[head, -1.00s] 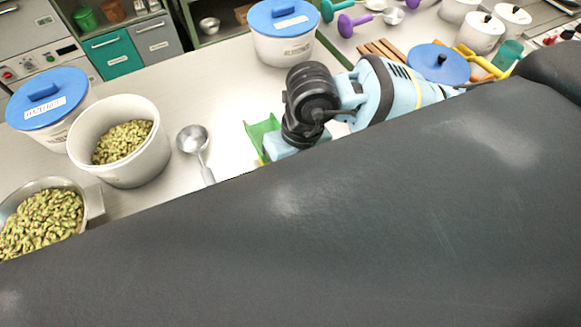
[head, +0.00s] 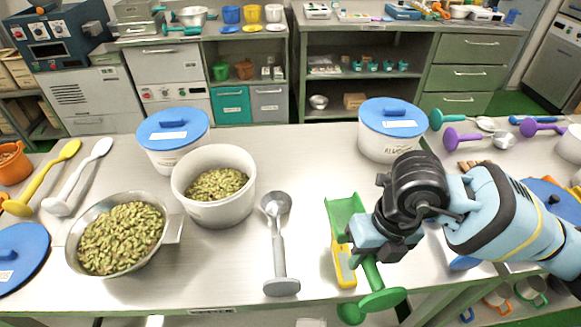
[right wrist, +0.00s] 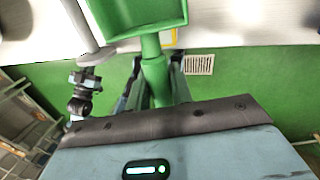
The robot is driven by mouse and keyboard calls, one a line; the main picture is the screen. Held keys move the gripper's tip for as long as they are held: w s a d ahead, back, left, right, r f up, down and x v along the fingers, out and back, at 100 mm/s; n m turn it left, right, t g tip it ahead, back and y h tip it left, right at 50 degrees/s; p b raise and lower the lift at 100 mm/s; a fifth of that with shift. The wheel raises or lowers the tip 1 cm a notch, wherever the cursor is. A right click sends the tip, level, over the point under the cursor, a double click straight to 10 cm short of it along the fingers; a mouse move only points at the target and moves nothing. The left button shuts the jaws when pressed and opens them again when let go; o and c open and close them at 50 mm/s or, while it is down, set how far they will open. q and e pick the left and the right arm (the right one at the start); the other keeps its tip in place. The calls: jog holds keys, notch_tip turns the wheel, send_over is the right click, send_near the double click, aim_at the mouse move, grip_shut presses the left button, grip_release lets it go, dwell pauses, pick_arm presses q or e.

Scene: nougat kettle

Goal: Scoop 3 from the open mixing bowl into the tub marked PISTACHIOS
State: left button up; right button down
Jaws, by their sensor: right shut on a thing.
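A steel mixing bowl (head: 72,250) full of green pistachios stands open at the left of the worktop. An open white tub (head: 213,213) with pistachios in it stands just right of the bowl; I cannot read a marking on it. My right gripper (head: 372,252) is shut on the handle of a green scoop (head: 345,213), right of the tub and near the front edge. In the right wrist view the scoop (right wrist: 140,18) sits between the fingers (right wrist: 156,88), and its pan looks empty.
A steel ladle (head: 278,240) lies between tub and scoop. Two blue-lidded tubs stand behind, one at the left (head: 172,150) and one marked ALMONDS (head: 388,145). A yellow object (head: 343,270) is beside the scoop. A blue lid (head: 18,262) lies far left.

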jog(key=n, duration=0.5)
jog(key=shift+w+d+g, duration=0.4)
jog(key=w+d+r+n+h, duration=0.1)
jog(key=w+d+n+h, duration=0.1)
jog(key=n, duration=1.2)
jog(key=w+d+n+t+h, duration=0.1)
jog(key=d+n, duration=0.4)
jog(key=n, duration=1)
jog(key=shift+w+r+h, duration=0.35)
jog(key=shift+w+h, duration=0.35)
jog(key=shift+w, duration=0.25)
